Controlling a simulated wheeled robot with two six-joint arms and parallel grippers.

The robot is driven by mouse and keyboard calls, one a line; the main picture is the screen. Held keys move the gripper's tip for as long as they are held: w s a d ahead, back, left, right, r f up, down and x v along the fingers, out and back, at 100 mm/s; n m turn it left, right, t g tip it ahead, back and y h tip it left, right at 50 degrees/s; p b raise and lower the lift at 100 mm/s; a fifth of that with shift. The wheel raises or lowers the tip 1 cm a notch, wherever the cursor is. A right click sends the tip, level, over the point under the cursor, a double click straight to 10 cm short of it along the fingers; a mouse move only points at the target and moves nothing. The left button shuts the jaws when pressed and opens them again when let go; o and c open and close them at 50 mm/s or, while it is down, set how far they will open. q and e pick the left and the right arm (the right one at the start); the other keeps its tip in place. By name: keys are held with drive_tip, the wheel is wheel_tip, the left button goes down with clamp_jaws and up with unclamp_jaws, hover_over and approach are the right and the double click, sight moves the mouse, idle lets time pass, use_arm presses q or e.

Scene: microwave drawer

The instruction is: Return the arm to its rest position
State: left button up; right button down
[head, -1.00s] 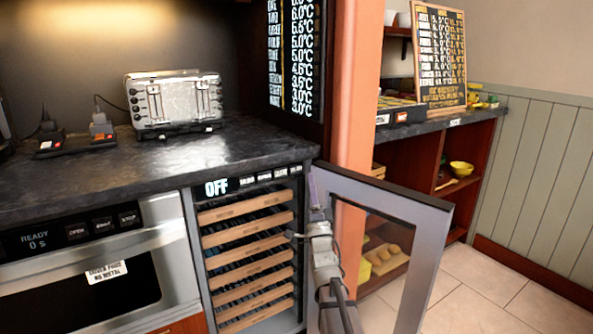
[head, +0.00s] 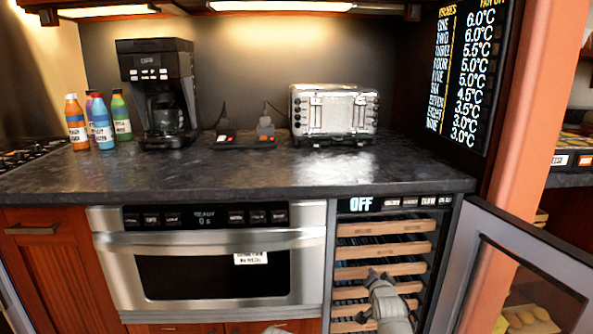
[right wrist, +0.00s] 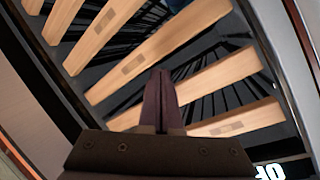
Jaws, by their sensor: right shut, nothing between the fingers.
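My right gripper (head: 372,275) is raised in front of the wine cooler's wooden racks (head: 383,250) in the head view. In the right wrist view its two dark fingers (right wrist: 159,100) are pressed together with nothing between them, with the wooden racks (right wrist: 165,45) behind them. I cannot tell how far the fingertips are from the racks. The wine cooler's glass door (head: 470,262) stands open on the right. My left gripper does not show.
The steel microwave drawer (head: 210,241) is shut, left of the cooler. The dark counter (head: 240,175) holds several bottles (head: 102,120), a coffee maker (head: 160,95) and a toaster (head: 334,112). An orange pillar (head: 530,110) stands behind the open door.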

drive_tip(key=s+a+f+n+g+y+p, duration=0.1)
drive_tip(key=s+a+f+n+g, duration=0.7)
drive_tip(key=s+a+f, duration=0.45)
drive_tip(key=s+a+n+g+h+p, duration=0.1)
drive_tip(key=s+a+n+g, duration=0.15)
drive_tip(key=s, duration=0.65)
drive_tip(key=s+a+n+g+p, duration=0.1)
drive_tip(key=s+a+n+g, duration=0.2)
drive_tip(key=s, duration=0.5)
wheel_tip(320, 180, up, 38)
drive_tip(key=d+p, duration=0.1)
drive_tip(key=p, duration=3.5)
drive_tip(key=shift+d+g+p, duration=0.25)
drive_tip(key=shift+g+p, duration=0.1)
drive_tip(key=shift+g, duration=0.1)
drive_tip(key=shift+w+f, duration=0.1)
drive_tip(key=shift+f, duration=0.05)
